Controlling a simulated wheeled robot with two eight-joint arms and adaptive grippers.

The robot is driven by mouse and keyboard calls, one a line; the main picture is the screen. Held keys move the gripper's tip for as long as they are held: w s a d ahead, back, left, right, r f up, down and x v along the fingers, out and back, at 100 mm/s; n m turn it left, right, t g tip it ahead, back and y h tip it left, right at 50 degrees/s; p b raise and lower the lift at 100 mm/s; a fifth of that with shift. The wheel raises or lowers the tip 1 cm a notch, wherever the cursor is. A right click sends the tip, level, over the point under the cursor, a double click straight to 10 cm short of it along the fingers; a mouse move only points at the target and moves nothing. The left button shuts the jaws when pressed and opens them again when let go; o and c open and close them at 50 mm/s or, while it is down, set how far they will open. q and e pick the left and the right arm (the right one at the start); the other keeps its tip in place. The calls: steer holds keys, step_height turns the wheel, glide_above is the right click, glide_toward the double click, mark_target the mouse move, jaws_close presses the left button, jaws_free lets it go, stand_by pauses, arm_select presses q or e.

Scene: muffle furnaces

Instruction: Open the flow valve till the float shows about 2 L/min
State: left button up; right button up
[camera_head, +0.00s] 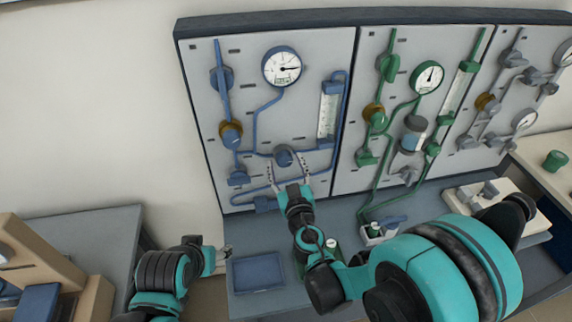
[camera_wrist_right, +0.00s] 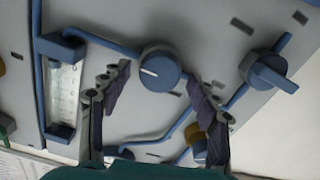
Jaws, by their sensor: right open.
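A blue round valve knob (camera_head: 284,156) sits low on the left blue-piped panel. In the right wrist view the knob (camera_wrist_right: 160,70) carries a white pointer line. The blue-framed flow tube (camera_head: 328,112) stands to the knob's upper right; it also shows in the right wrist view (camera_wrist_right: 64,92). Its float is too small to read. My right gripper (camera_head: 288,170) is open, its fingers to either side of the knob, with visible gaps and nothing held. My left gripper (camera_head: 222,254) is low at the left, near the bench edge; its jaws are too small to judge.
A blue-rimmed gauge (camera_head: 283,67) and a brass-and-blue regulator (camera_head: 230,133) are on the same panel. A green-piped panel (camera_head: 345,170) adjoins at right. A blue tray (camera_head: 258,272) lies on the bench below. Another blue handle (camera_wrist_right: 270,72) is near the right finger in the wrist view.

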steer(key=shift+w, duration=0.4)
steer(key=c, duration=1.2)
steer(key=shift+o, duration=0.2)
steer(key=n+b, duration=0.1)
steer(key=n, duration=0.3)
steer(key=shift+a, duration=0.1)
steer(key=shift+n+b, duration=0.45)
steer(key=shift+n, duration=2.05)
